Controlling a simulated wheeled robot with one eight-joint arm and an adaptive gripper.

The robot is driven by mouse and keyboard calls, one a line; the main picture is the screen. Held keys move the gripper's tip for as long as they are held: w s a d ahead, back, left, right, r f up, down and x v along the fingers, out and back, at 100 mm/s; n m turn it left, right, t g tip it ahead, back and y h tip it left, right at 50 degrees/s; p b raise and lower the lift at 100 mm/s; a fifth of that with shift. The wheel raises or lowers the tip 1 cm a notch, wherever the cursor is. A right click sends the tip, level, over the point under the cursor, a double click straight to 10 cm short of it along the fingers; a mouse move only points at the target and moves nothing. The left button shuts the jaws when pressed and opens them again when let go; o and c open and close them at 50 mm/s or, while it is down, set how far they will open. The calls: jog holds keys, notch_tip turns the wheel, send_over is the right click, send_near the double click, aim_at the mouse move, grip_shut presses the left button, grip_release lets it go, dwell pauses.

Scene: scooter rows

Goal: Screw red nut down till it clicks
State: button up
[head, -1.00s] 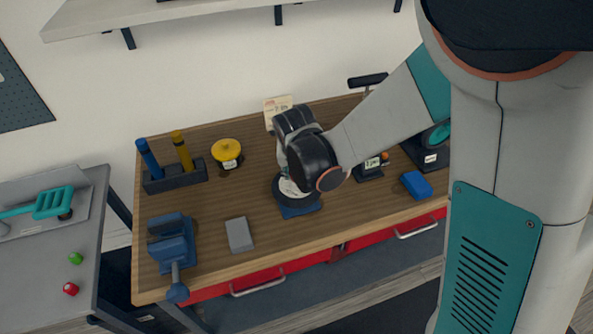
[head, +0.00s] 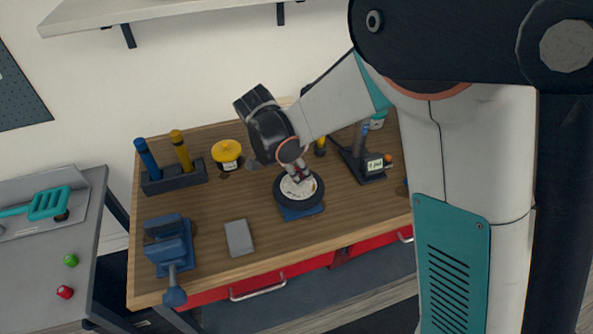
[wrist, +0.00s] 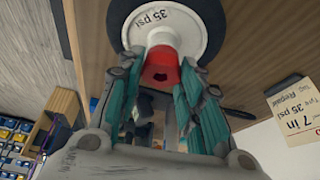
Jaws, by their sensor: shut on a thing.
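The red nut (wrist: 162,68) sits between the green-padded fingers of my gripper (wrist: 160,74) in the wrist view, at the centre of a wheel hub. My gripper is shut on it. The wheel (head: 313,200) has a black tyre and a white hub face marked "35 psi" (wrist: 152,18). It lies flat on a blue base (head: 303,214) on the wooden bench.
A yellow-topped pot (head: 227,152), a holder with blue and yellow handles (head: 174,179), a grey block (head: 239,238) and a blue vise (head: 170,245) stand left of the wheel. A display stand (head: 367,168) is to the right. Small red (head: 64,292) and green (head: 70,260) pieces lie on the side bench.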

jog(key=shift+d, duration=0.3)
jog(key=o, duration=0.9)
jog(key=shift+o, duration=1)
jog(key=shift+d+r, duration=0.1)
jog(key=shift+d, duration=0.1)
jog(key=shift+a, duration=0.2)
jog(key=v, duration=1.2)
